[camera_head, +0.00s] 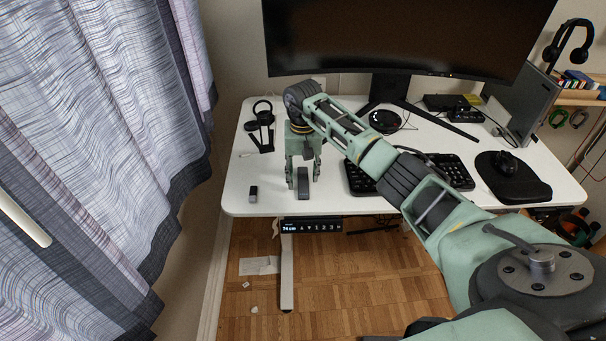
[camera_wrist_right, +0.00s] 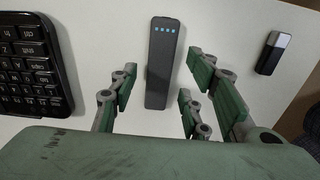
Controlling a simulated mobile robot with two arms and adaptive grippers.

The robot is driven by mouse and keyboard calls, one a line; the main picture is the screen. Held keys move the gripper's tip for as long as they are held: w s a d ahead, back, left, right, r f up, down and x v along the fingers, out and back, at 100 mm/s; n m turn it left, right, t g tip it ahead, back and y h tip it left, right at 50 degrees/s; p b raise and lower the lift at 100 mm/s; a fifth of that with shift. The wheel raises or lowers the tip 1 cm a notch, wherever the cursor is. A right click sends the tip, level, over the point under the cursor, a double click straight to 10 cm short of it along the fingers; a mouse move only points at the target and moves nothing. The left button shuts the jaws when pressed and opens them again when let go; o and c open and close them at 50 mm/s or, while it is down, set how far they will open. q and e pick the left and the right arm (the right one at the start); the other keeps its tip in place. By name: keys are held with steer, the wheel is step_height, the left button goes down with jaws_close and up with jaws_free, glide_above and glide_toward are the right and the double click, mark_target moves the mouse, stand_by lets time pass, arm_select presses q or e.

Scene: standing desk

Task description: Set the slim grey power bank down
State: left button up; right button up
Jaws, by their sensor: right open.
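The slim grey power bank (camera_head: 303,183) rests on the white desk near its front left part. In the right wrist view the power bank (camera_wrist_right: 162,62) shows a row of blue lights near one end. My right gripper (camera_head: 303,177) is open, with its fingers on either side of the power bank. In the right wrist view the gripper's fingers (camera_wrist_right: 160,92) stand apart from it, with white desk showing on both sides. My left gripper is not in view.
A small dark and light object (camera_head: 253,194) lies to the left on the white desk (camera_head: 237,180). A black keyboard (camera_head: 361,180) is to the right. A black stand (camera_head: 264,135) is behind. The desk's front edge is close to the power bank.

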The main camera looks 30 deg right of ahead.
mark_target(303, 181)
step_height(303, 181, up, 11)
steer(key=p, duration=0.5)
steer(key=shift+f, duration=0.1)
